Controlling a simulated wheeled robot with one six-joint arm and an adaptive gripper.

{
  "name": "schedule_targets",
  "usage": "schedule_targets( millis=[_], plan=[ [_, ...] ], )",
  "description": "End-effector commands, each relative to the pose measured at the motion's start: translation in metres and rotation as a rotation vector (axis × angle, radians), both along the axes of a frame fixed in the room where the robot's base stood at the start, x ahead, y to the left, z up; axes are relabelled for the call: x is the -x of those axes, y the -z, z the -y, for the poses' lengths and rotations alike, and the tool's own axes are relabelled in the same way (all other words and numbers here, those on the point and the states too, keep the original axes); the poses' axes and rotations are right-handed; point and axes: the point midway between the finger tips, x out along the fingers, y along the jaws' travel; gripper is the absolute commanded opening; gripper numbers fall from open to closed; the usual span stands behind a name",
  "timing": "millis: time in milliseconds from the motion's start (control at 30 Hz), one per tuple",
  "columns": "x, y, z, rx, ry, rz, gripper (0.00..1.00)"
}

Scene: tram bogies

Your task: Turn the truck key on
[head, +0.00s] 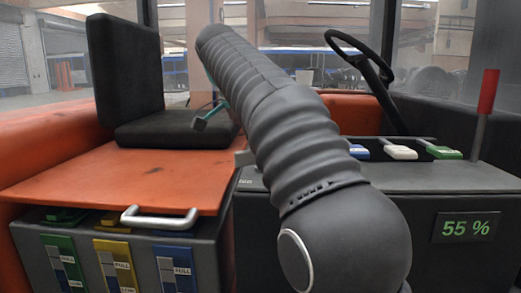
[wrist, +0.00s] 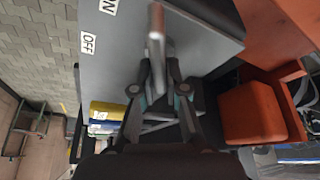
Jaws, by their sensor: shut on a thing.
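Which label the key points to I cannot tell.
In the head view, a black seat (head: 125,60) stands at left behind an orange lid (head: 110,178) with a metal handle (head: 158,218). A steering wheel (head: 360,62), a red-handled lever (head: 488,92) and a 55 % display (head: 466,227) are at right.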

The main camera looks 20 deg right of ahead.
Motion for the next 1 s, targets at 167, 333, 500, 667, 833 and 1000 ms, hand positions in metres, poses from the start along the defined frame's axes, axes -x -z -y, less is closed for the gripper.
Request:
schedule_targets(
  millis=[167, 333, 500, 667, 833, 1000],
  plan=[
    [-0.0002, -0.0007, 0.0002, 0.000, 0.001, 0.003, 0.38],
    [0.0000, -0.0004, -0.0001, 0.000, -0.001, 0.002, 0.38],
    [0.0000, -0.0002, -0.0002, 0.000, -0.001, 0.001, 0.38],
    [0.0002, -0.0003, -0.0002, 0.000, -0.009, 0.002, 0.38],
    [0.0012, -0.0004, 0.0002, 0.001, -0.091, 0.001, 0.38],
    [0.0025, -0.0005, 0.0006, 0.000, -0.256, 0.002, 0.38]
  ],
)
